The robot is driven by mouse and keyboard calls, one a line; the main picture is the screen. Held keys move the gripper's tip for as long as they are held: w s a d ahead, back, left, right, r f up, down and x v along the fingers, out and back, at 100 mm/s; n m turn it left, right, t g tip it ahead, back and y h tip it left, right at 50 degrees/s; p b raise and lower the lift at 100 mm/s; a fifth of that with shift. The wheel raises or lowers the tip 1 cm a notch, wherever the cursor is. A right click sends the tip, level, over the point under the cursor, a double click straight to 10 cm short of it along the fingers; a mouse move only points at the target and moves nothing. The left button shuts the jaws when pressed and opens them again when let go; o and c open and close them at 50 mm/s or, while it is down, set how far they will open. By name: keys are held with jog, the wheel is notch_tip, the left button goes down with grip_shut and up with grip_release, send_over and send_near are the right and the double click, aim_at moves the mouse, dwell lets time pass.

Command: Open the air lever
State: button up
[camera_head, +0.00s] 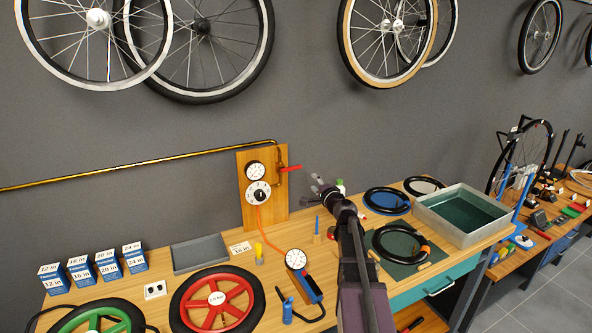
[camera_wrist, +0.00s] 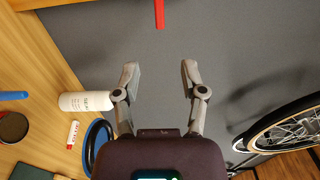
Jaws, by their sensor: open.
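The red air lever (camera_head: 291,168) sticks out sideways to the right from the brass pipe fitting on an upright wooden board (camera_head: 249,210). It also shows in the wrist view (camera_wrist: 159,14) as a red bar at the top edge, cut off by the frame. My gripper (camera_head: 314,184) is open and empty, a little right of and below the lever in the head view. In the wrist view its two fingers (camera_wrist: 159,70) stand apart, with the lever beyond them, in line with the gap and not touching. Two gauge dials (camera_head: 256,181) sit on the board.
A brass pipe (camera_head: 140,165) runs along the wall to the board. Below, the workbench holds wheels, a grey tray (camera_head: 199,254), a pump gauge (camera_head: 296,259), tyres and a metal basin (camera_head: 463,215). A white bottle (camera_wrist: 87,101) stands near my gripper in the wrist view.

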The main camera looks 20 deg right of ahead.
aim_at(299, 168)
jog(key=shift+w, duration=0.15)
jog(key=shift+w+a, duration=0.15)
jog(key=shift+w, duration=3.25)
jog(key=shift+w+a, duration=0.1)
jog(key=shift+w, duration=3.3)
grip_shut()
